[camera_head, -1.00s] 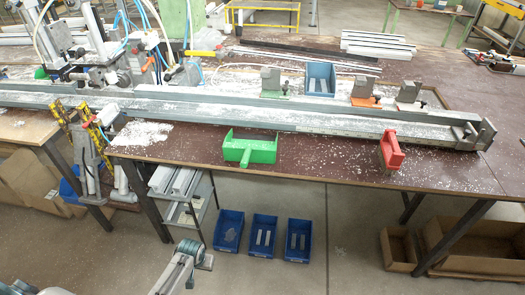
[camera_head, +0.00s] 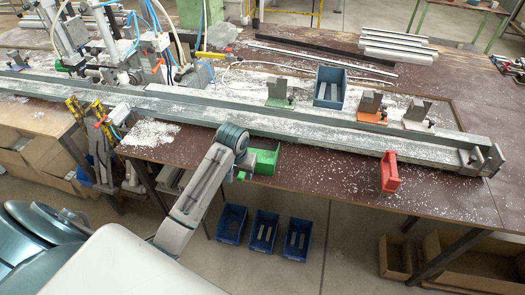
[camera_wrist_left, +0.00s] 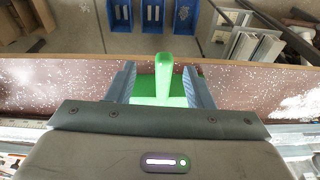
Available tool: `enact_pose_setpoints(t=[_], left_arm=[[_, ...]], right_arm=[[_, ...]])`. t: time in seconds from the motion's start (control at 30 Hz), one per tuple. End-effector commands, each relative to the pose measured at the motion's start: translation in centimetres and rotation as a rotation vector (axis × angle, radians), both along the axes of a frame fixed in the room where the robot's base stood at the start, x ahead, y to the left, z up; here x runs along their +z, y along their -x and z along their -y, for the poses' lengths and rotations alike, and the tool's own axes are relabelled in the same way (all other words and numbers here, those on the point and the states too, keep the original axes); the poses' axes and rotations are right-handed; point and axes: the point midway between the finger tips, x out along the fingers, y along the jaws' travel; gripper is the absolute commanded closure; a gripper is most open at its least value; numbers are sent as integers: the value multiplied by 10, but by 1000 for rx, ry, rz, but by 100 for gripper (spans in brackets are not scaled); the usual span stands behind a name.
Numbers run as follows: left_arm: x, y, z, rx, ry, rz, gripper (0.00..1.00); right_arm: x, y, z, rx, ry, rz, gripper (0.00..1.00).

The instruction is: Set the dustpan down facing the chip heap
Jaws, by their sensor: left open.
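The green dustpan (camera_head: 264,161) sits on the bench by its near edge, partly hidden in the head view by my left arm. Its handle points toward the near edge; earlier, its open side faced the long rail. The white chip heap (camera_head: 152,132) lies on the bench to its left. My left gripper is open, and in the left wrist view its fingers (camera_wrist_left: 161,74) are on either side of the dustpan's green handle (camera_wrist_left: 164,78), with gaps showing. In the head view the fingers are hidden behind the wrist. My right gripper is not in view.
A long grey rail (camera_head: 300,126) runs behind the dustpan. A red brush-like tool (camera_head: 390,171) stands at the near edge to the right. A blue bin (camera_head: 330,88) and several clamps stand behind the rail. Blue bins (camera_head: 263,230) are on the floor below.

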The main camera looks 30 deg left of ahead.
Motion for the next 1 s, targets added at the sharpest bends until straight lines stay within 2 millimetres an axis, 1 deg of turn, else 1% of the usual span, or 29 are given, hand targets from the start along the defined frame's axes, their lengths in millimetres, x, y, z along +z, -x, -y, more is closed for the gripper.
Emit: enact_pose_setpoints(t=[0.03, 0.1, 0.2, 0.3, 0.43, 0.77, 0.87, 1.0], left_arm=[[6, -11, -5, 14, 3, -2, 53], [13, -25, -10, 33, 11, -8, 53], [22, -39, -16, 56, 20, -16, 53], [28, -48, -20, 71, 27, -20, 53], [32, -53, -22, 81, 30, -24, 53], [31, -53, -22, 81, 30, -24, 53], [27, -54, -22, 81, 30, -25, 53], [13, -55, -22, 80, 32, -26, 53]], right_arm=[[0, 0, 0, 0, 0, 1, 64], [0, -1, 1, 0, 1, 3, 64], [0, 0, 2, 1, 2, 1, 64], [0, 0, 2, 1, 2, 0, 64], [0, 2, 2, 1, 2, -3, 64], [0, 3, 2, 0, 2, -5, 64], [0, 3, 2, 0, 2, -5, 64], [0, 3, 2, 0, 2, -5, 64]])
